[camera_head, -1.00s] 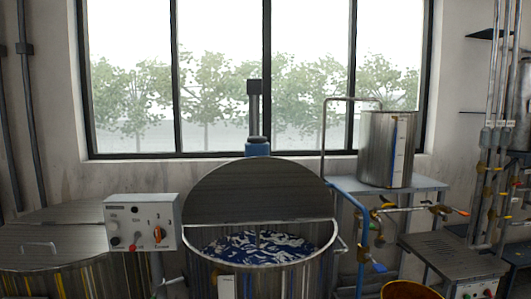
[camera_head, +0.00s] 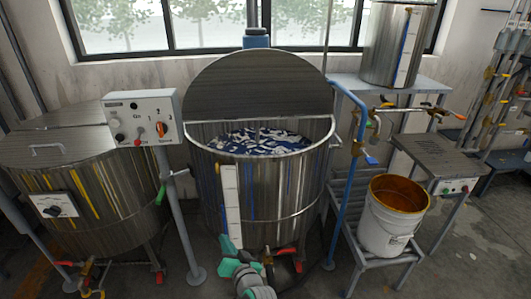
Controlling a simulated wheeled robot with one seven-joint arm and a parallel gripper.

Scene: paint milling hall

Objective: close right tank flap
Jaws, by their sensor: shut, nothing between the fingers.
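The right tank (camera_head: 290,190) is a tall steel drum in the middle of the view. Its flap (camera_head: 255,85), a grey half-round plate, stands raised at the back of the rim, so the front of the tank is open. Blue and white paint (camera_head: 258,142) shows inside. The left tank (camera_head: 95,190) has its top covered, with a small handle (camera_head: 47,149) on its lid.
A control box (camera_head: 140,118) on a post stands between the tanks. A blue pipe (camera_head: 347,180), an orange-lined bucket (camera_head: 385,240) and a metal table (camera_head: 437,158) are at right. Floor shows at far right.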

